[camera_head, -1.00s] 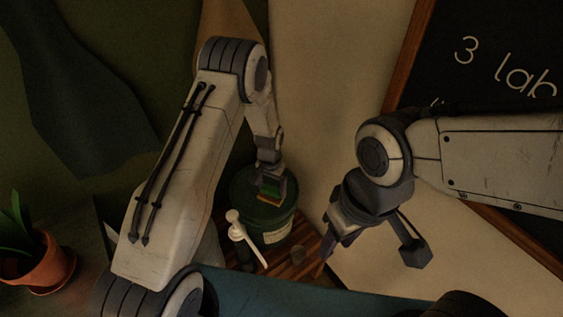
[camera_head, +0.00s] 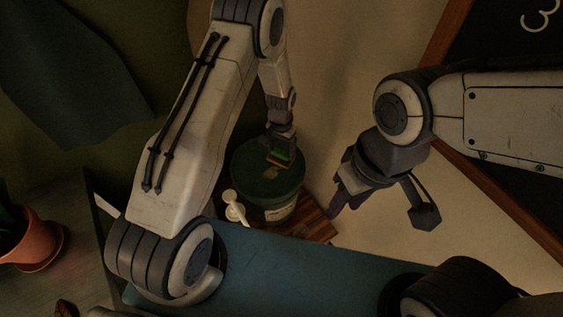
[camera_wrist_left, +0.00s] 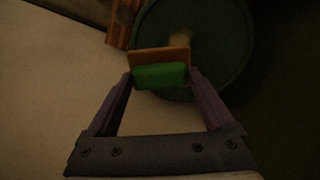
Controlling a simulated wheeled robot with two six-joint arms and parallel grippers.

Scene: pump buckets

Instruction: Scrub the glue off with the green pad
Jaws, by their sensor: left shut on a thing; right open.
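A dark green bucket (camera_head: 284,212) with a round lid stands in the middle of the head view. A pale tan glue patch (camera_head: 271,173) shows on the lid; it also appears in the left wrist view (camera_wrist_left: 183,38). My left gripper (camera_head: 281,151) is shut on the green pad (camera_wrist_left: 160,76), which has an orange-brown layer (camera_wrist_left: 158,57) on one side. The pad is over the lid's rim area, beside the patch. I cannot tell whether it touches the lid. My right gripper (camera_head: 343,200) is open and empty, to the right of the bucket.
The bucket stands on a slatted wooden board (camera_head: 313,224). A white pump (camera_head: 236,208) is left of the bucket. A blue surface (camera_head: 300,272) lies in front. A potted plant (camera_head: 32,242) is at far left, and a framed blackboard (camera_head: 520,120) at right.

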